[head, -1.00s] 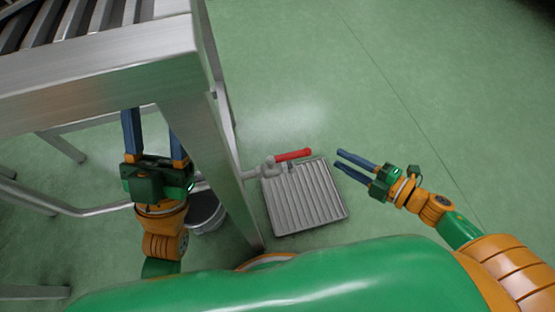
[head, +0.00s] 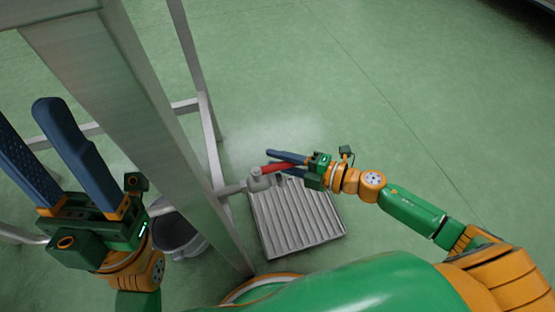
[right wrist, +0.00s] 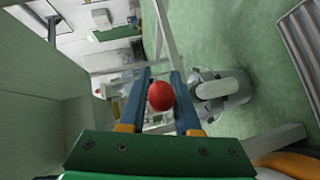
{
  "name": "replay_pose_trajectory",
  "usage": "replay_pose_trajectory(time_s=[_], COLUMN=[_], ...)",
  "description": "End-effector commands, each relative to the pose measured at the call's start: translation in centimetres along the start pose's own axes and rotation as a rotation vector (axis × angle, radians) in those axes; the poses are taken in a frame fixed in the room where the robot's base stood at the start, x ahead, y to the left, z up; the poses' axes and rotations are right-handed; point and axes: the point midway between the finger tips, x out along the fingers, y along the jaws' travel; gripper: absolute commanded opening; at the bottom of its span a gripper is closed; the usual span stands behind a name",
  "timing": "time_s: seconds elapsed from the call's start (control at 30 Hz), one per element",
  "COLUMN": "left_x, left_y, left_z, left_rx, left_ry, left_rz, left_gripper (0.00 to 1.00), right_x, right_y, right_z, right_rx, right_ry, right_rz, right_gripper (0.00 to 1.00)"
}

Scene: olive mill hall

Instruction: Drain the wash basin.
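The red valve handle (head: 272,167) sticks out to the right from a grey valve body (head: 258,180) on a short pipe beside the metal leg. My right gripper (head: 278,162) is around the handle, one finger on each side, and looks open. In the right wrist view the handle's round red end (right wrist: 160,96) lies between the fingers, with slim gaps. My left gripper (head: 28,135) is open and empty, left of the metal leg. The basin itself cannot be made out; only its metal frame (head: 150,120) shows.
A ribbed metal floor grate (head: 300,220) lies below the valve. A grey bucket (head: 178,237) stands behind the leg, partly hidden. Frame legs and crossbars fill the left side. The green floor (head: 420,90) is clear to the right.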

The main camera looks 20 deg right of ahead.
Motion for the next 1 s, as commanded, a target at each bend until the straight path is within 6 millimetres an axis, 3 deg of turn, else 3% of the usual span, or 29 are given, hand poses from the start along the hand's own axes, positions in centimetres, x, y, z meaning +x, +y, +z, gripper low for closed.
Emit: replay_pose_trajectory(time_s=[0.3, 0.43, 1.0], left_x=[0.00, 0.01, 0.04], left_y=[0.01, 0.01, -0.01], left_z=[-0.01, -0.01, -0.02], left_rx=[-0.001, -0.001, 0.001], left_ry=[0.003, 0.004, 0.004], left_rz=[0.001, 0.001, 0.000], left_gripper=[0.53, 0.53, 0.53], right_x=[0.37, 0.36, 0.33], right_y=[0.02, 0.02, 0.03], right_z=[-0.01, -0.01, 0.01], right_rx=[0.000, 0.000, 0.000], right_ry=[0.000, 0.000, -0.001], right_rz=[0.000, 0.000, 0.000], right_gripper=[0.31, 0.00, 0.00])
